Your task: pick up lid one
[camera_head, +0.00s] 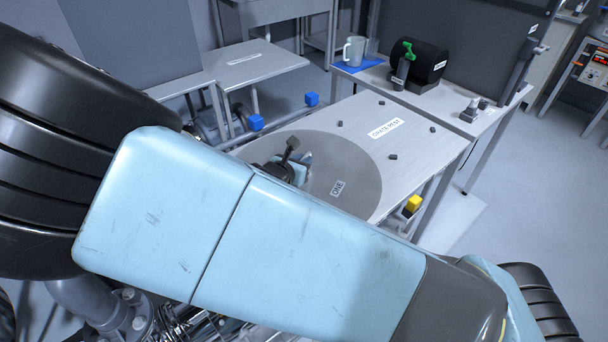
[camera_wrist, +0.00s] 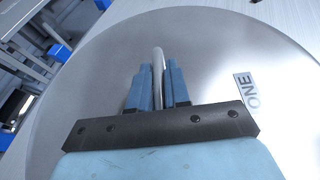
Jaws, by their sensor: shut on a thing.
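Lid one is a large round grey metal disc (camera_head: 362,190) with a label "ONE" on it. It also fills most of the wrist view (camera_wrist: 215,60). A pale curved handle (camera_wrist: 159,62) stands up near its middle. My gripper (camera_wrist: 158,85) has its blue fingers on either side of the handle and is shut on it. In the head view my gripper (camera_head: 298,168) is at the lid's middle, partly hidden by my arm. My arm also covers the near part of the lid. I cannot tell whether the lid touches the surface below.
A grey table labelled "CRATE REST" (camera_head: 420,150) with several small dark pegs lies beyond the lid. A mug (camera_head: 354,50) on a blue mat and a black drum (camera_head: 420,65) with a green handle stand at the back. Blue blocks (camera_head: 256,122) and a yellow block (camera_head: 413,203) show near the edges.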

